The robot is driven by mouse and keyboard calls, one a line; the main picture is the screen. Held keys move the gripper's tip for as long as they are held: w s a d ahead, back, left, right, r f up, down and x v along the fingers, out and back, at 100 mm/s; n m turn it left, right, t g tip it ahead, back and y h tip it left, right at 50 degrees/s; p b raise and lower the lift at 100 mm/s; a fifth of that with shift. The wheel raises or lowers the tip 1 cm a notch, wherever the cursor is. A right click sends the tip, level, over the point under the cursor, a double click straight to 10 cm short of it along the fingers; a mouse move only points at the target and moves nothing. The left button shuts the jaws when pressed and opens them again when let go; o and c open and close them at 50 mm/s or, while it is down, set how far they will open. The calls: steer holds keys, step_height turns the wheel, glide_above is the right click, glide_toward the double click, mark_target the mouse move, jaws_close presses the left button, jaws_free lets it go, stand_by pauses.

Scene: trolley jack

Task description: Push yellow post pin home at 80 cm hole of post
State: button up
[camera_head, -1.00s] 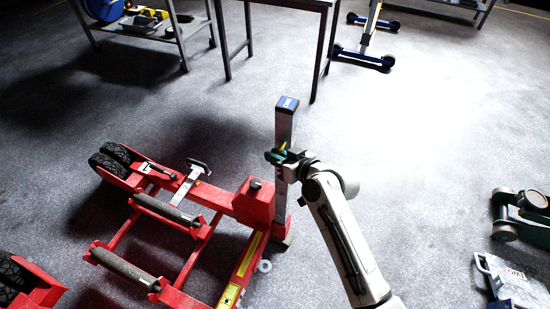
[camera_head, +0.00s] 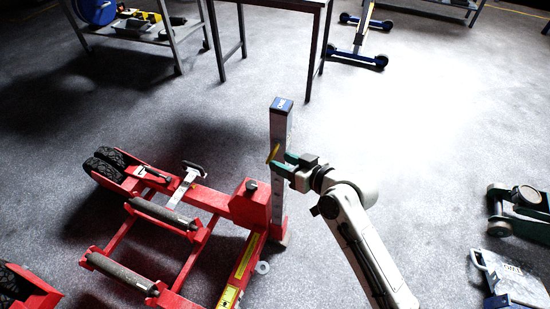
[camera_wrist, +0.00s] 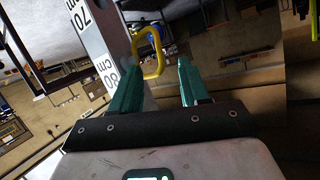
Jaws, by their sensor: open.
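The upright post (camera_head: 279,135) with a blue cap stands at the red jack frame. In the wrist view the post (camera_wrist: 100,38) carries number labels, 70 and 80 cm. The yellow post pin (camera_head: 273,152) is at the post; its looped handle (camera_wrist: 151,52) shows near the 80 cm label. Its shank and how deep it sits are hidden. My gripper (camera_head: 288,163) has green fingers and is open on the right side of the post. In the wrist view the fingers (camera_wrist: 153,85) are apart, with the pin handle beyond and between them, not gripped.
The red trolley jack (camera_head: 190,230) with rollers and black wheels fills the lower left. A workbench (camera_head: 265,5) stands behind the post. A green wheeled jack (camera_head: 520,212) and a grey plate (camera_head: 510,280) lie at right.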

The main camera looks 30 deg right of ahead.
steer(key=shift+v, duration=2.7)
steer(key=s+f+g+h, duration=0.1)
steer(key=s+f+g, duration=0.2)
steer(key=s, duration=0.5)
steer(key=s+a+f+g+h, duration=0.1)
steer(key=s+f+g, duration=0.2)
steer(key=s+g, duration=0.2)
steer(key=s+f+g+h, duration=0.1)
steer(key=s+f+g, duration=0.2)
steer(key=s, duration=0.8)
steer(key=shift+s+a+m+g+h+p, duration=0.25)
steer(key=shift+a+m+g+p, duration=0.2)
steer(key=shift+g, duration=0.35)
